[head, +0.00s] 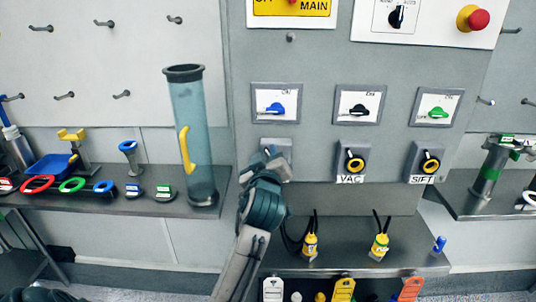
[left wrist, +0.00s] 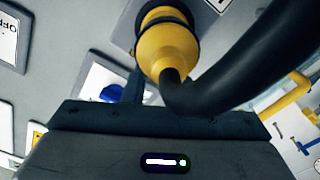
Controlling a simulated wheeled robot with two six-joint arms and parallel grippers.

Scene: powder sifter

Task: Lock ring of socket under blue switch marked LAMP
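The blue switch (head: 277,109) is on a white plate at the panel's left; its marking is too small to read. It also shows in the left wrist view (left wrist: 115,94). The socket plate (head: 283,145) below it is mostly hidden by my left gripper (head: 268,160), which is right in front of it. In the left wrist view a yellow plug (left wrist: 168,47) with a dark ring (left wrist: 165,14) and thick black cable (left wrist: 228,75) points at the panel. A finger is close behind the plug; whether the fingers grip anything is hidden. My right gripper is out of view.
Sockets marked VAC (head: 355,159) and SIFT (head: 430,161) are to the right. Two yellow plugs (head: 310,245) (head: 381,246) stand on the lower shelf (head: 345,262). A tall clear tube (head: 192,135) stands on the left bench, close to my left arm.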

